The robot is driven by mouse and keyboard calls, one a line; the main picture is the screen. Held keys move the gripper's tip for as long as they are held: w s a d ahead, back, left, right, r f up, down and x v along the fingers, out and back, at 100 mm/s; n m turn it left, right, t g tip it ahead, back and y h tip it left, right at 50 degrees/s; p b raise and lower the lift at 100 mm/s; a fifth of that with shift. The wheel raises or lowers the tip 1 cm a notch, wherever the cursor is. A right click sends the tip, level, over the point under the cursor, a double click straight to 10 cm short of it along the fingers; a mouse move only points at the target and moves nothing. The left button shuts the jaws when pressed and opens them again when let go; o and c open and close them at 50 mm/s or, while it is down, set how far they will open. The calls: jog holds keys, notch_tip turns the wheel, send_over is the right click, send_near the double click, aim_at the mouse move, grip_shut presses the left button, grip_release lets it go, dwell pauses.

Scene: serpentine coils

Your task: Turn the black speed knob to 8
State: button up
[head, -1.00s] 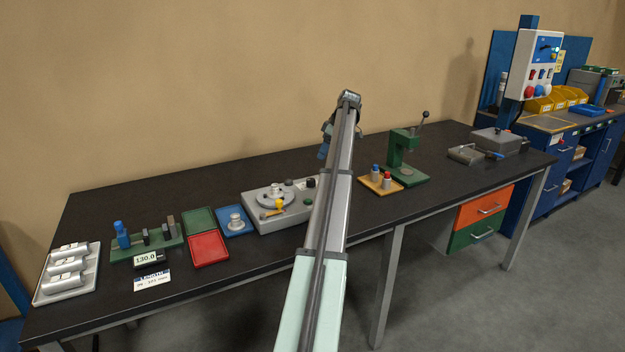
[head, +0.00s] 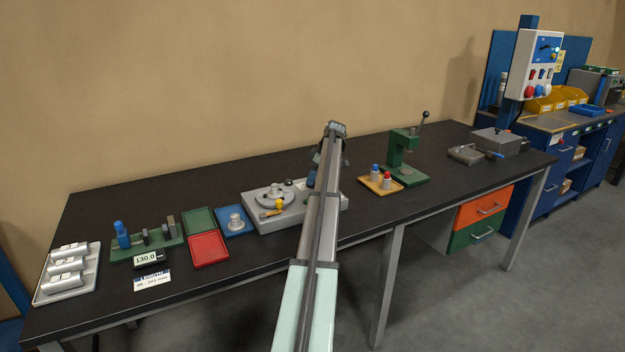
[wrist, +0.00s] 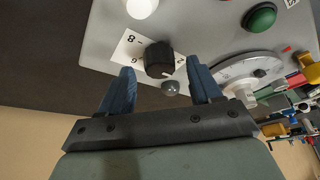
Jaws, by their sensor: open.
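The black speed knob (wrist: 159,60) sits on a white number card (wrist: 129,48) on the grey machine panel in the wrist view. The figures 8, 6 and 2 show around it; the knob hides part of the card. I cannot tell for sure which figure the knob points at. My gripper (wrist: 160,66) is open, with one blue finger on either side of the knob. A gap shows between each finger and the knob; contact is not visible. In the head view my gripper (head: 313,172) is over the right end of the machine (head: 270,222), and the knob is hidden there.
A grey ball-shaped part (wrist: 171,88) lies close to the knob between the fingers. A white button (wrist: 141,7), a green button (wrist: 260,17) and the round dial (wrist: 238,72) share the panel. A yellow tray (head: 366,181) stands right of my arm.

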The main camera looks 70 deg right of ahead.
jog(key=shift+x, duration=0.85)
jog(key=shift+c, duration=0.4)
jog(key=c, duration=1)
jog(key=shift+o, duration=0.2)
